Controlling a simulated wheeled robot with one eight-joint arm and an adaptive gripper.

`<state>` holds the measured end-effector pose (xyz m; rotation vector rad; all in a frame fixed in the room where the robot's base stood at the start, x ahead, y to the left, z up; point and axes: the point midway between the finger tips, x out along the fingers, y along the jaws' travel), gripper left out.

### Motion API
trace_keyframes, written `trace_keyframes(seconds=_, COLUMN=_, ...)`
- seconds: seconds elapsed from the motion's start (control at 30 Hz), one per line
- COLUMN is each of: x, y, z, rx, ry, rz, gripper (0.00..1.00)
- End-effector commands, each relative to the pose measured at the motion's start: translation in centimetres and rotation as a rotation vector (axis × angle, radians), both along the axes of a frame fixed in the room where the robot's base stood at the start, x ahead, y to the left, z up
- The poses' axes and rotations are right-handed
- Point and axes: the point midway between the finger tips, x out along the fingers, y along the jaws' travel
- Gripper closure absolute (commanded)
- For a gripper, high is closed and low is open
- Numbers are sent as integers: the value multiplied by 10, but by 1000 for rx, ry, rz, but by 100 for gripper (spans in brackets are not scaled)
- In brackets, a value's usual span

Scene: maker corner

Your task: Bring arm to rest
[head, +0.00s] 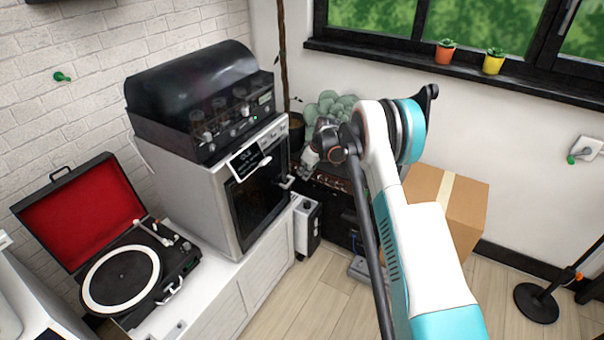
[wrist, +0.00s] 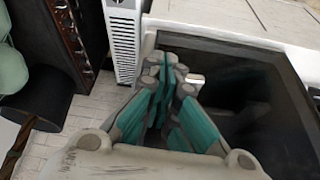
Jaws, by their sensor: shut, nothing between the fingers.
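My arm (head: 420,245) rises from the bottom of the head view and bends at a white and teal joint. My gripper (head: 308,160) is at its far end, in front of the oven's right side and partly hidden by the wrist. In the wrist view my gripper (wrist: 168,75) shows teal finger pads drawn together, with nothing held. The oven (head: 250,185) has a dark glass door, which lies behind the fingers in the wrist view (wrist: 265,100). I cannot tell whether the fingers touch the oven.
The oven stands on a white cabinet (head: 215,300) beside an open record player (head: 122,280). A black machine (head: 205,100) sits on the oven. A cardboard box (head: 465,205) and a plant (head: 330,108) are behind my arm. A stand base (head: 536,303) is at right; bare floor (head: 315,310) shows.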

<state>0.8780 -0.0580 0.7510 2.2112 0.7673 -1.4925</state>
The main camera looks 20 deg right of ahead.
Motion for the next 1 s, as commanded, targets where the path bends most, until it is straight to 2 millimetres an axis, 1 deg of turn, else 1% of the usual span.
trace_keyframes(seconds=0.03, x=-3, y=-1, z=15, rx=0, ry=0, rz=1, gripper=100)
trace_keyframes(seconds=0.3, x=-17, y=-16, z=60, rx=-1, ry=2, rz=0, gripper=100)
trace_keyframes(seconds=0.43, x=-21, y=-19, z=73, rx=-1, ry=2, rz=1, gripper=100)
trace_keyframes(seconds=0.67, x=-23, y=-21, z=81, rx=-1, ry=2, rz=1, gripper=100)
trace_keyframes(seconds=0.77, x=-27, y=-20, z=91, rx=-2, ry=1, rz=-7, gripper=100)
trace_keyframes(seconds=0.87, x=-35, y=-16, z=115, rx=-4, ry=-3, rz=-30, gripper=100)
trace_keyframes(seconds=0.97, x=-49, y=-10, z=150, rx=-8, ry=-9, rz=-65, gripper=100)
trace_keyframes(seconds=1.0, x=-56, y=-8, z=164, rx=-9, ry=-12, rz=-81, gripper=100)
